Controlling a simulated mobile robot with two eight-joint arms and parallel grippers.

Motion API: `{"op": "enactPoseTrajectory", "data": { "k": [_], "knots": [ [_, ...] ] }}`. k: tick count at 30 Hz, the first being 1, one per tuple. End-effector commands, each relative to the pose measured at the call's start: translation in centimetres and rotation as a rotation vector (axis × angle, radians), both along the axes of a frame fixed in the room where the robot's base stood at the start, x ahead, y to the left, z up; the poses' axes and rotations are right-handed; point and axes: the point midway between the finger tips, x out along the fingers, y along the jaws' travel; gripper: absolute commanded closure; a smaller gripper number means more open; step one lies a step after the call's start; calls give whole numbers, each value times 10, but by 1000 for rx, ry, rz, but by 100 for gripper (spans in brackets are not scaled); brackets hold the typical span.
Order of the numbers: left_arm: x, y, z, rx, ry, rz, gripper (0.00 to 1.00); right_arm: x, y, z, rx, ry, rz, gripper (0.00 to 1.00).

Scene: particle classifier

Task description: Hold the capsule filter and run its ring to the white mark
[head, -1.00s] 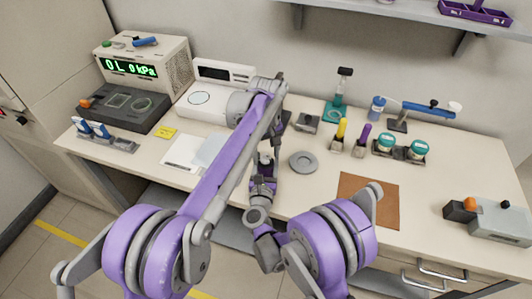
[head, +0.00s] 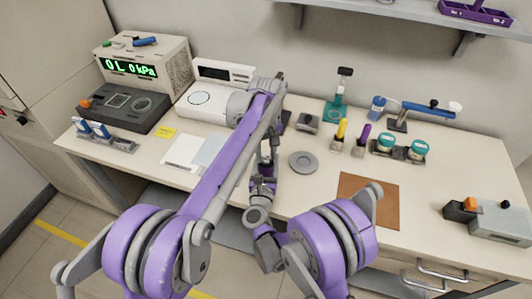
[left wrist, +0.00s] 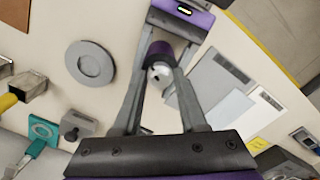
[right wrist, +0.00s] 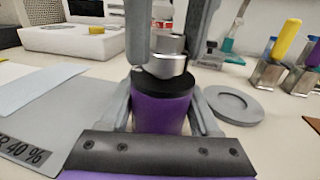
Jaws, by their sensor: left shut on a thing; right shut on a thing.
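The capsule filter (right wrist: 160,108) is a purple cylinder with a black upper rim and a silver metal ring (right wrist: 166,68) on top. In the right wrist view it stands upright between the fingers of my right gripper (right wrist: 162,100), which is shut on its purple body. My left gripper (left wrist: 160,65) reaches in from above, its two fingers closed around the silver top. In the left wrist view the dark purple filter (left wrist: 157,50) shows between them. In the head view the arms largely hide the filter. I cannot make out the white mark clearly.
A grey round dish (head: 303,162) sits on the bench just right of the grippers. A brown mat (head: 368,201) lies further right. Yellow and purple tools stand behind. White and grey sheets (head: 186,152) lie left. The display box (head: 131,69) is at the back left.

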Motion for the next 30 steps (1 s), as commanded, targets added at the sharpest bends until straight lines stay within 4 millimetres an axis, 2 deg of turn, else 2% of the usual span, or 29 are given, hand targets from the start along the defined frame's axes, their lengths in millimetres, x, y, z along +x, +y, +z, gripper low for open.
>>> {"op": "enactPoseTrajectory", "data": {
  "k": [8,30],
  "knots": [
    [0,0,1,0,0,-163,100,0,0,0,0,0,0,100],
    [0,2,1,0,0,-860,100,0,0,-1,1,1,1,100]
  ]
}}
